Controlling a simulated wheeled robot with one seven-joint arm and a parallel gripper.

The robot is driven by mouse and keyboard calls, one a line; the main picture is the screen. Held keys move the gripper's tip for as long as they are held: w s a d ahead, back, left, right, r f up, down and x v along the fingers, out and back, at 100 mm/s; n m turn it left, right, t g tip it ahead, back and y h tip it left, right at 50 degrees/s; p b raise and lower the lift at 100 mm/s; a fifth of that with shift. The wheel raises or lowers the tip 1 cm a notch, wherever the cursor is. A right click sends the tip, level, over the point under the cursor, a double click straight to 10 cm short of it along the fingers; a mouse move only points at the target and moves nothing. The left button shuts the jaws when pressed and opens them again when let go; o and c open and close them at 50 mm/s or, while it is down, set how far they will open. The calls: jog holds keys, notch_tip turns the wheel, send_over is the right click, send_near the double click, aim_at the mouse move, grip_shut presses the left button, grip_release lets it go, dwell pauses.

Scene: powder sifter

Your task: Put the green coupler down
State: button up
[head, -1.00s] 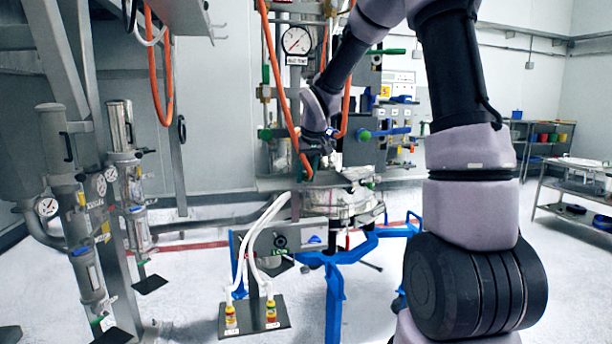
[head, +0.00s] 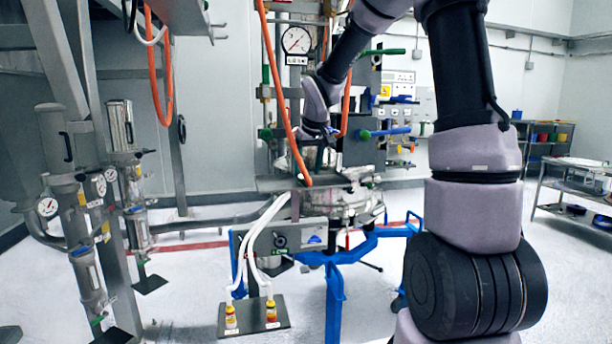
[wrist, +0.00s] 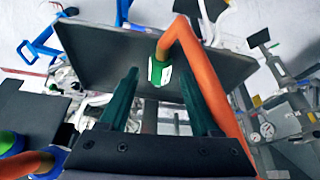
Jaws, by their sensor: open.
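The green coupler (wrist: 158,72), with a white label, sits at the end of an orange hose (wrist: 200,82). In the wrist view it appears over the dark flat plate (wrist: 95,62); whether it fully rests on it I cannot tell. My gripper (wrist: 160,88) is open, its two green fingers apart, with the coupler beyond and between their tips. No finger visibly touches it.
A pressure gauge (head: 297,40) stands behind the hose. A blue frame (head: 335,265) supports the vessel (head: 335,202). White hoses (head: 262,232) hang in front. Another orange hose (wrist: 28,163) with a blue collar lies at lower left in the wrist view.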

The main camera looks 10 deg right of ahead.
jog(key=v, duration=0.9)
jog(key=s+d+r+m+t+y, duration=0.1)
jog(key=s+m, duration=0.1)
jog(key=s, duration=1)
jog(key=s+d+r+m+t, duration=0.1)
jog(key=s+m, duration=0.2)
jog(key=s, duration=1)
jog(key=shift+s+d+r+m+y, duration=0.25)
jog(key=shift+d+r+m+y, duration=0.05)
jog(key=shift+d+r+y, duration=0.1)
jog(key=shift+t, duration=0.3)
